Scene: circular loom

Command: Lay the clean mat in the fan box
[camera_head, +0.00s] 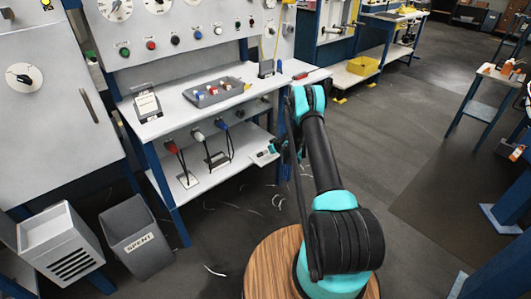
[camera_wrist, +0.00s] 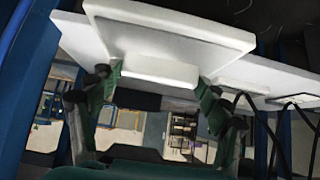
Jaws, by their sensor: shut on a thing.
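My gripper (camera_wrist: 160,82) is shut on a white, thick-edged piece (camera_wrist: 158,70), with one green finger at each side. It looks like the clean mat, but its full shape is unclear. A wide white slab (camera_wrist: 170,28) lies directly behind it; I cannot tell whether the two are joined. In the head view my gripper (camera_head: 279,149) is at the right end of the bench's lower shelf, mostly hidden by my arm. A small white thing (camera_head: 264,157) shows beside it there. A pale box with dark slots (camera_head: 62,246), possibly the fan box, stands on the floor at lower left.
A grey bin marked SPENT (camera_head: 138,238) stands right of the slotted box. The bench (camera_head: 175,122) holds a tray (camera_head: 213,93) and a label stand (camera_head: 146,104). Corded plugs hang above its lower shelf (camera_head: 195,188).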

